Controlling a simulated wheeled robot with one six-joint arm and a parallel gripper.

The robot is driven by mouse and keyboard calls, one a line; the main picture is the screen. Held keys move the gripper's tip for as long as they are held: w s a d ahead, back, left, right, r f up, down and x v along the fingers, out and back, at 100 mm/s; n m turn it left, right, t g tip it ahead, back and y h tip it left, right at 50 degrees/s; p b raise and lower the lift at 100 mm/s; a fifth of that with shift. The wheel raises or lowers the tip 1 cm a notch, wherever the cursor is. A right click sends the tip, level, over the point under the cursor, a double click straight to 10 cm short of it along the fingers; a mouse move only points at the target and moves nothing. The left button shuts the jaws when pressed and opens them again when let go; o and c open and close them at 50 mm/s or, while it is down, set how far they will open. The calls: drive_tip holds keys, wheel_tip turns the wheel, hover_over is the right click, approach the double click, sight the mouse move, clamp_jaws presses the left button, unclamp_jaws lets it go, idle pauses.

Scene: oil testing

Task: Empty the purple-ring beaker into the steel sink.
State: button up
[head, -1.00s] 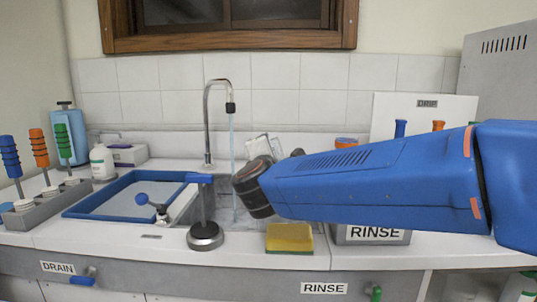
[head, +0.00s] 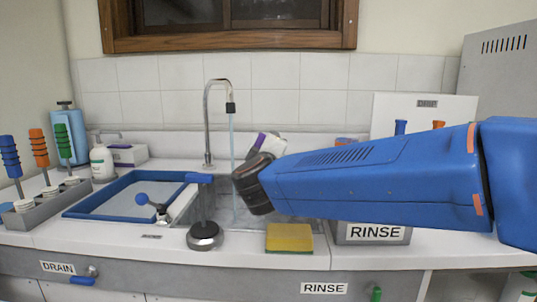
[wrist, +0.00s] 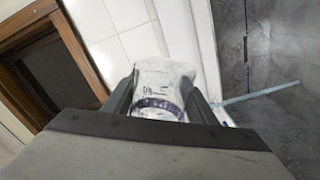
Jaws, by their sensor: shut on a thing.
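My gripper (wrist: 160,98) is shut on the clear glass beaker (wrist: 162,72), with one dark finger on each side. Its purple ring (wrist: 158,105) shows between the fingers in the wrist view. In the head view the beaker (head: 271,142) is partly hidden behind my wrist and looks tilted. It is held up over the back part of the steel sink (head: 290,212). The sink's grey interior also shows at the right in the wrist view (wrist: 270,60). I cannot tell whether liquid is in the beaker or leaving it.
A tall tap (head: 208,120) runs a thin stream of water into the sink, just left of the beaker. A blue-rimmed tray (head: 120,200) lies to the left. A RINSE box (head: 372,233) stands at the right.

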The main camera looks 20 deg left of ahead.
drive_tip(key=m, duration=0.6)
drive_tip(key=shift+r+m, duration=0.25)
drive_tip(key=shift+m, duration=0.05)
drive_tip(key=m, duration=0.6)
drive_tip(key=shift+r, duration=0.25)
drive_tip(key=f+n, duration=0.1)
drive_tip(key=n, duration=0.3)
drive_tip(key=d+f+n, duration=0.1)
drive_tip(key=f+n, duration=0.1)
drive_tip(key=n, duration=0.3)
drive_tip(key=d+f+n, duration=0.1)
drive_tip(key=f+n, duration=0.1)
drive_tip(key=n, duration=0.3)
drive_tip(key=shift+w+d, duration=0.25)
drive_tip(key=shift+w, duration=0.05)
drive_tip(key=shift+a+r+n, duration=0.2)
drive_tip(key=shift+r+n, duration=0.15)
drive_tip(key=shift+n, duration=0.4)
drive_tip(key=shift+a+r+n, duration=0.15)
drive_tip(key=shift+r+n, duration=0.2)
drive_tip(key=shift+n, duration=0.4)
drive_tip(key=shift+s+a+r+n, duration=0.1)
drive_tip(key=shift+a+r+n, duration=0.2)
drive_tip(key=shift+n, duration=0.55)
drive_tip(key=shift+s+a+r+n, duration=0.1)
drive_tip(key=shift+a+r+n, duration=0.2)
drive_tip(key=shift+n, duration=0.5)
drive_tip(key=shift+s+a+r+n, duration=0.1)
drive_tip(key=shift+a+r+n, duration=0.2)
drive_tip(key=shift+n, duration=0.55)
